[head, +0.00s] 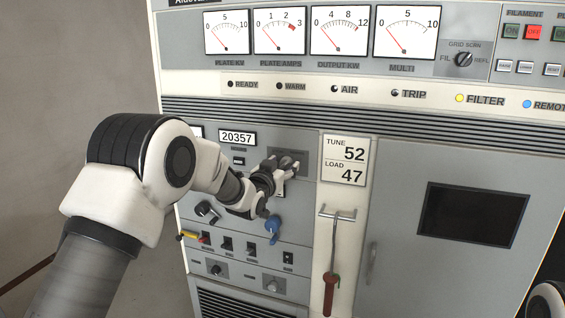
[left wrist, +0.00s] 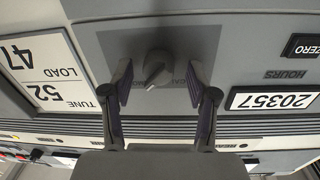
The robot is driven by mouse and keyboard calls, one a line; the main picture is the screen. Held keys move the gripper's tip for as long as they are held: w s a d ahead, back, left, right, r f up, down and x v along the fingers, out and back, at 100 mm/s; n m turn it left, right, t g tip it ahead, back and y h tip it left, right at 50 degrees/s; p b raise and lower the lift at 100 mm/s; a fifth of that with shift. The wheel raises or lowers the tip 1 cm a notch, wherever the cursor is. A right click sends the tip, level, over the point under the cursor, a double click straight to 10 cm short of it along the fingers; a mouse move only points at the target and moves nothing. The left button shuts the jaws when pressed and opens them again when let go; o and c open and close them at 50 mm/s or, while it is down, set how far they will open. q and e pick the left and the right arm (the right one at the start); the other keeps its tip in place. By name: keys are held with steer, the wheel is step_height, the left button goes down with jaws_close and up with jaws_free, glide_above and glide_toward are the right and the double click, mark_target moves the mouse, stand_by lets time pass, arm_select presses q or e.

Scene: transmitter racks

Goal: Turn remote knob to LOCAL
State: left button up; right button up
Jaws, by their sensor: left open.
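The remote knob (left wrist: 158,68) is a dark grey rotary knob on a grey plate, seen upside down in the left wrist view. Its pointer slants toward the lower left of that view. Small lettering beside it is partly hidden and hard to read. My left gripper (left wrist: 160,84) is open, with one finger on each side of the knob and a visible gap on both sides. In the head view my left gripper (head: 284,167) is in front of the plate and mostly covers the knob. My right gripper does not show.
A counter reading 20357 (head: 238,138) is left of the knob, and the TUNE/LOAD display (head: 345,160) is right of it. A blue knob (head: 273,229), several switches and a red-handled lever (head: 331,280) sit below. Analog meters (head: 339,31) line the top.

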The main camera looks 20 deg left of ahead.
arm_select(q)
steer(key=shift+s+d, duration=0.1)
jaws_close()
steer(key=n+b, duration=0.3)
steer(key=shift+f, duration=0.15)
steer(key=n+b, duration=0.2)
steer(key=n, duration=0.2)
steer(key=shift+n+b, duration=0.3)
steer(key=shift+n, duration=0.1)
steer(key=n+b, duration=0.1)
steer(key=n, duration=0.2)
steer(key=n+b, duration=0.1)
steer(key=n, duration=0.1)
steer(key=shift+n+t+y, duration=0.3)
steer(key=shift+n, duration=0.1)
steer(key=n+b, duration=0.1)
steer(key=n, duration=0.3)
steer(key=shift+n+b, duration=0.35)
steer(key=shift+n, duration=0.05)
